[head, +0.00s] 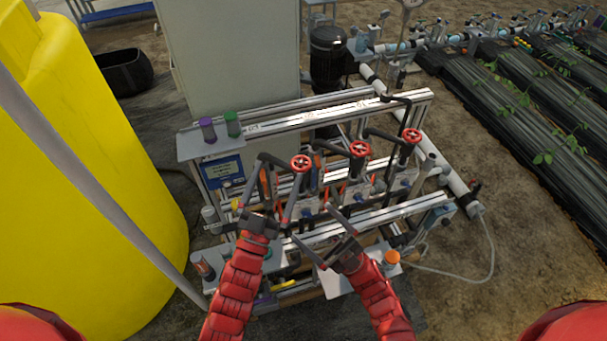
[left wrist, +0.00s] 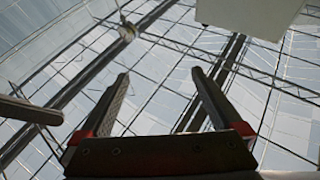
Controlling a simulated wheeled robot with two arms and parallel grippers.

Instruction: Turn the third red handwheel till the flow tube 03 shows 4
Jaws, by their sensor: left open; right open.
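Three red handwheels stand in a row on the skid in the head view: the left one (head: 300,163), the middle one (head: 359,149) and the right one (head: 410,135), third from the left. Flow tube 03 and its reading are too small to make out. My left gripper (head: 278,172) is open, close by the left handwheel; no handwheel shows between its fingers. In the left wrist view its open fingers (left wrist: 160,95) have only the roof behind them. My right gripper (head: 310,221) is open, low in front of the skid's middle, apart from the handwheels.
Metal rails (head: 330,112) frame the skid. A large yellow tank (head: 90,190) stands at left and a grey cabinet (head: 235,50) behind. Purple (head: 207,124), green (head: 232,118) and orange (head: 391,258) topped items sit on its ends.

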